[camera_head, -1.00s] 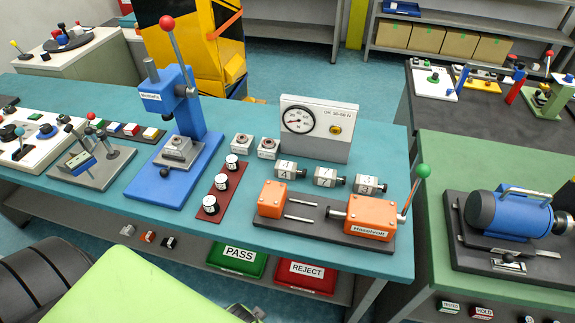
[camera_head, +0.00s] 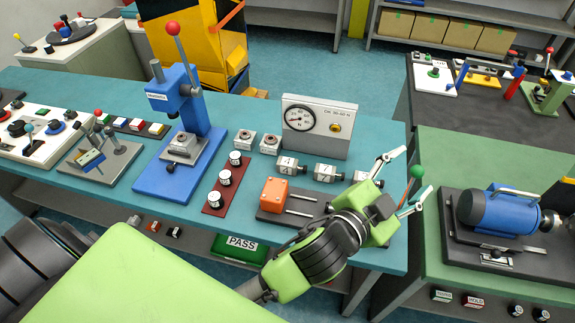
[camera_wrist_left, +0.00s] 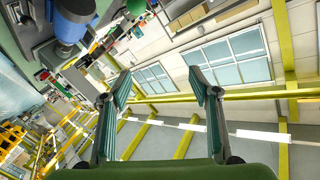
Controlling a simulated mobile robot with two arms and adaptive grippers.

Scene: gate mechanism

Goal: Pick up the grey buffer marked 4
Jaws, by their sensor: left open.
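Three grey buffers with white labels lie in a row on the teal bench: a left one (camera_head: 288,166), a middle one (camera_head: 325,173) and a right one (camera_head: 364,177). The labels are too small for me to tell surely which is marked 4. My left gripper (camera_head: 414,172) is open and empty, its fingers pointing up and right, just right of the right buffer and apart from it. It partly hides that buffer. In the left wrist view the open fingers (camera_wrist_left: 163,92) have nothing between them; no buffer shows there. My right gripper is not in view.
A gauge box (camera_head: 316,127) stands behind the buffers. An orange-block fixture (camera_head: 275,194) lies in front, its right part hidden by my left arm. A green-knobbed lever (camera_head: 416,172) is close to the gripper. A dark red strip (camera_head: 217,195) holds several white-topped parts.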

